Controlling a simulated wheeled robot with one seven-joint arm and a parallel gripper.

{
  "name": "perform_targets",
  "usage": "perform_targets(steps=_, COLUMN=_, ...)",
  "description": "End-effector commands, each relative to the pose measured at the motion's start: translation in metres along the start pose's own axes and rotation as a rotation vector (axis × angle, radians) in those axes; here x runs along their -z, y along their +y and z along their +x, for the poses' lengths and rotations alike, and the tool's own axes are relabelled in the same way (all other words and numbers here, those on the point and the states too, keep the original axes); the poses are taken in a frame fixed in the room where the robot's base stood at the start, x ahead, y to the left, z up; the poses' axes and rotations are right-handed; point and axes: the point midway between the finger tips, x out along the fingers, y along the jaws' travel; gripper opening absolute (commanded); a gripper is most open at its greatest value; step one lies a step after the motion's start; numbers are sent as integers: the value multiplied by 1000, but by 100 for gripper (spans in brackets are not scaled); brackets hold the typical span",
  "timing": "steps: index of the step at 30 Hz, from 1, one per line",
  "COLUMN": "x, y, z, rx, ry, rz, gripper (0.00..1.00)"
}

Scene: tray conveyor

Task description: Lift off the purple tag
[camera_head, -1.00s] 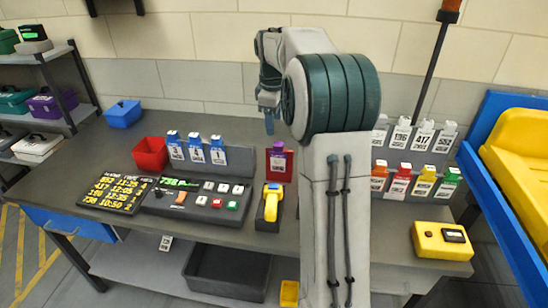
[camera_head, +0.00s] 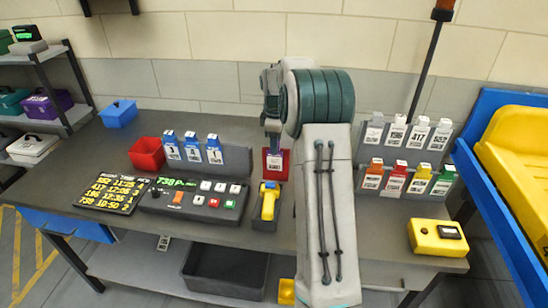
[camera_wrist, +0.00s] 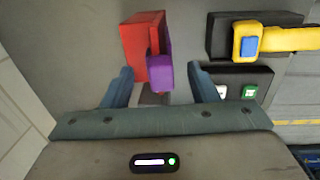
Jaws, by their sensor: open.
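The purple tag (camera_wrist: 160,74) shows in the wrist view between my two fingers, at the front of a red block (camera_wrist: 143,48). My gripper (camera_wrist: 161,86) is open, with one blue-grey finger on each side of the tag and a gap to each. In the head view my gripper (camera_head: 272,126) is right above the red block (camera_head: 274,166), which has a white label on its front. The tag is mostly hidden there by my gripper.
A yellow scanner (camera_head: 268,203) stands close in front of the block. A button panel (camera_head: 195,197) and blue-topped tags (camera_head: 192,147) are to the left. A rack of coloured tags (camera_head: 408,178) and a yellow box (camera_head: 437,237) are to the right.

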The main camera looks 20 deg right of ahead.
Motion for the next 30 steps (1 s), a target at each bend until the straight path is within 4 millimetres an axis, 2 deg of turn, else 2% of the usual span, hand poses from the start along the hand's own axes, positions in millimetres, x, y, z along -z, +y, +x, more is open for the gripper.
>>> perform_targets(steps=7, x=3, y=1, z=35, rx=3, ry=-1, rz=-1, gripper=54)
perform_targets(steps=16, x=3, y=2, z=41, rx=0, ry=0, rz=0, gripper=54)
perform_targets(steps=17, x=3, y=2, z=41, rx=0, ry=0, rz=0, gripper=48)
perform_targets(steps=21, x=3, y=2, z=41, rx=0, ry=0, rz=0, gripper=9)
perform_targets(steps=22, x=3, y=2, z=41, rx=0, ry=0, rz=0, gripper=5)
perform_targets(steps=30, x=4, y=2, z=40, rx=-1, ry=0, rz=0, gripper=5)
